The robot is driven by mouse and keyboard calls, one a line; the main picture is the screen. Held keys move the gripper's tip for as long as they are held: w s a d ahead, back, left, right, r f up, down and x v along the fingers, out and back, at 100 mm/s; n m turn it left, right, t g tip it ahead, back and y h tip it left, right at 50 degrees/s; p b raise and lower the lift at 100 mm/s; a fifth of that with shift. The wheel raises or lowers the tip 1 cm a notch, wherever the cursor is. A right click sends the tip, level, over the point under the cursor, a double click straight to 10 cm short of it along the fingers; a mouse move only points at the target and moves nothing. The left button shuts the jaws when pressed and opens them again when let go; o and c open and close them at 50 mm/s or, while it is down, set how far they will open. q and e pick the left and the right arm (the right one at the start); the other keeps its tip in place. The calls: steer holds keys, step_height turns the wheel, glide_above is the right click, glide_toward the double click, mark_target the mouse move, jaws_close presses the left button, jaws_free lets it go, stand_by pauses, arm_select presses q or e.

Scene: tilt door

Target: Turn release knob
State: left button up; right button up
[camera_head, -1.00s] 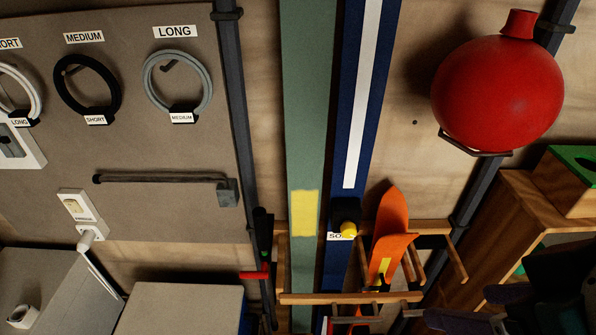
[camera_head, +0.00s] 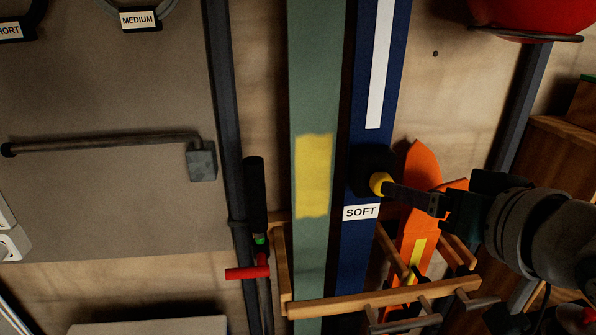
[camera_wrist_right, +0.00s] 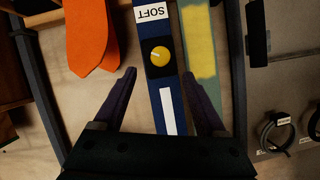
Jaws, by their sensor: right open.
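The yellow round release knob (camera_head: 380,184) sits on a black block (camera_head: 368,163) on the upright blue ski-like board (camera_head: 376,125). A white SOFT label (camera_head: 361,212) is just below it. My right gripper (camera_head: 398,192) comes in from the right, its tips close to the knob. In the right wrist view, the knob (camera_wrist_right: 159,57) shows a pale mark and lies between and just beyond the two spread fingertips (camera_wrist_right: 159,74). The gripper is open and empty; I cannot tell how far the knob is in depth. My left gripper is not in view.
A green board with a yellow patch (camera_head: 314,177) stands left of the blue board. Orange pointed pieces (camera_head: 421,168) and a wooden rack (camera_head: 375,304) are below right, close to my right arm. A dark upright post (camera_head: 223,130) stands further left. A red ball (camera_head: 520,15) is upper right.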

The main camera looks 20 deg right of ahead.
steer(key=x, duration=0.7)
steer(key=shift+w+b, duration=0.3)
steer(key=shift+w, duration=0.1)
jaws_close()
